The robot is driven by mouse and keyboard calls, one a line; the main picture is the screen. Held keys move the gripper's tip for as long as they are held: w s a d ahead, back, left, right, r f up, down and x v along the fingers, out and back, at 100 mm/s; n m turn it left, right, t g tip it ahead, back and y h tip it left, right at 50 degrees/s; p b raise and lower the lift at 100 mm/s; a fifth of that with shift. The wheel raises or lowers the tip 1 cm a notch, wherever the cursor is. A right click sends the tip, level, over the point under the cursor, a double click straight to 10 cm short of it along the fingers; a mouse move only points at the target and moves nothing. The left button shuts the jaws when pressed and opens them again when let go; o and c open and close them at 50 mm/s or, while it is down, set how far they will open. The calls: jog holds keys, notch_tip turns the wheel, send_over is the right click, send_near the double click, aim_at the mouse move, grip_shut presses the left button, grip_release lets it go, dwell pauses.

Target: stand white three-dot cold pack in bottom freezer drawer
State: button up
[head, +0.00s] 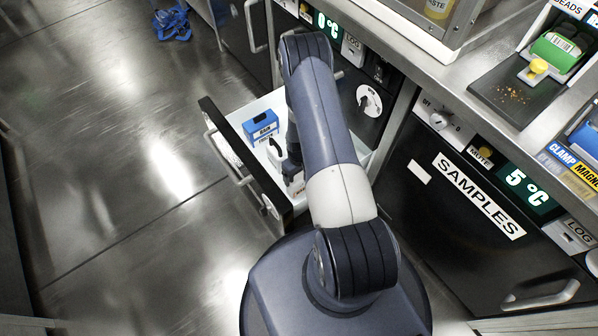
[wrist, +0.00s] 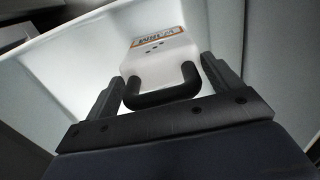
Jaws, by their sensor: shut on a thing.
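The white cold pack (wrist: 160,55) has a black loop handle (wrist: 165,92), small dark dots and an orange-edged label in the wrist view. My gripper (wrist: 160,74) is shut on it, with one finger at each side of the handle. In the head view, the white pack (head: 276,151) and my gripper (head: 291,168) are inside the pulled-out drawer, partly hidden by my arm. The drawer has a black front (head: 243,153) and white walls. I cannot tell whether the pack touches the drawer floor.
A blue pack (head: 261,126) with a white label stands in the drawer, behind and left of the white pack. The black SAMPLES door (head: 470,205) is shut at the right. A blue tangled item (head: 172,24) lies on the floor. The floor at the left is mostly clear.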

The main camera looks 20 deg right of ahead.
jog(key=shift+f+b, duration=0.55)
jog(key=shift+b, duration=0.1)
jog(key=o, duration=1.4)
jog(key=shift+o, duration=0.2)
notch_tip(320, 180, up, 11)
jog(key=p, duration=0.2)
jog(key=shift+p, duration=0.35)
jog(key=shift+f, duration=0.1)
notch_tip(320, 180, down, 11)
jog(key=b, duration=0.2)
jog(key=shift+b, duration=0.3)
jog(key=shift+r+p, duration=0.5)
jog(key=shift+r, duration=0.05)
